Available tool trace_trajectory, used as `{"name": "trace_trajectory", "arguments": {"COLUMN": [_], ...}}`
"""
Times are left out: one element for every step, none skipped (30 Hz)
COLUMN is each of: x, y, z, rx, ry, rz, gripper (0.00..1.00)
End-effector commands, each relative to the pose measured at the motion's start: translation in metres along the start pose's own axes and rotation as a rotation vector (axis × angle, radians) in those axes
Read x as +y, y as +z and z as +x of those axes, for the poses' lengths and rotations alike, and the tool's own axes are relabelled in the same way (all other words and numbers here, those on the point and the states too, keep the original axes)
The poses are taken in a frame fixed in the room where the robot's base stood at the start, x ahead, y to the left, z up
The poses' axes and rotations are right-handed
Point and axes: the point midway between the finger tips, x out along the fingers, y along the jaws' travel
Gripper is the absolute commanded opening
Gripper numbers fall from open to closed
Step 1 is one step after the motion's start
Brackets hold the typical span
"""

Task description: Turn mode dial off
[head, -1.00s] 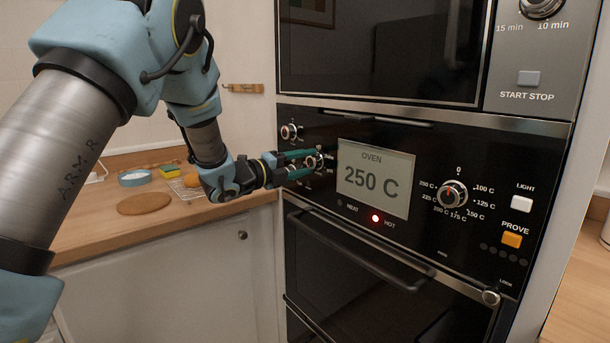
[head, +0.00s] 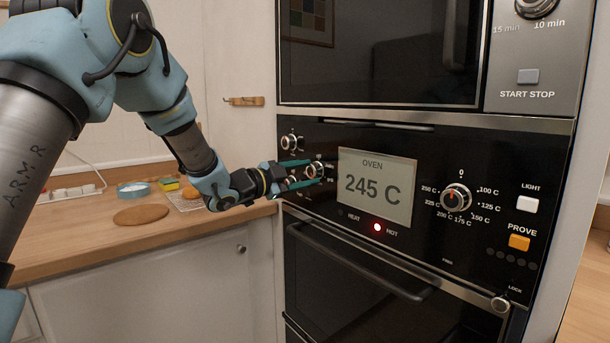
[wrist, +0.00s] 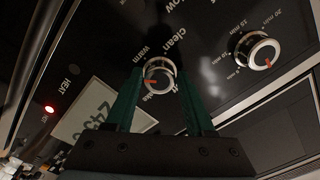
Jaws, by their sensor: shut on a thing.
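The mode dial (head: 315,170) is a round silver-rimmed knob on the black oven panel, left of the display. In the wrist view the dial (wrist: 158,80) shows a red pointer aimed left, close to the "warm" and partly hidden "bake" labels. "Clean" is printed further along; the off mark cannot be made out. My gripper (head: 312,171) is shut on the dial from the left, one green finger above and one below. In the wrist view the green fingers (wrist: 158,95) stand on both sides of the knob.
The oven display (head: 376,189) reads 245 C, with the red HOT light (head: 377,227) lit. A timer dial (head: 291,142) sits just up-left, close to my fingers. The temperature dial (head: 456,198) is further right. The counter (head: 100,235) holds a round board and small items.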

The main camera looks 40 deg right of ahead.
Motion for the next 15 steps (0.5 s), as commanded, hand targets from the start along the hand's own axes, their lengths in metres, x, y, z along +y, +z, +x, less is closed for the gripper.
{"name": "trace_trajectory", "arguments": {"x": [-0.0008, -0.0007, -0.0009, -0.0009, -0.0006, -0.0004, -0.0005, -0.0004, -0.0001, 0.0000, 0.0002, 0.0002, 0.0001, 0.0001, 0.0003], "y": [0.0012, 0.0010, 0.0013, 0.0012, 0.0008, 0.0008, 0.0011, 0.0010, 0.0009, 0.0009, 0.0008, 0.0006, 0.0006, 0.0005, -0.0001], "z": [-0.0009, -0.0008, -0.0011, -0.0011, -0.0008, -0.0008, -0.0010, -0.0010, -0.0009, -0.0009, -0.0009, -0.0009, -0.0010, -0.0010, -0.0007], "rx": [-0.003, -0.003, -0.004, -0.004, -0.003, -0.004, -0.004, -0.004, -0.004, -0.004, -0.004, -0.004, -0.004, -0.004, -0.003], "ry": [-0.001, -0.001, -0.002, -0.002, -0.001, -0.001, -0.001, -0.001, -0.001, -0.001, -0.001, -0.001, -0.001, -0.001, -0.001], "rz": [-0.044, -0.073, -0.111, -0.139, -0.167, -0.205, -0.234, -0.263, -0.302, -0.330, -0.358, -0.396, -0.425, -0.454, -0.492], "gripper": [0.00, 0.00, 0.00, 0.00, 0.00, 0.00, 0.00, 0.00, 0.00, 0.00, 0.00, 0.00, 0.00, 0.00, 0.00]}}
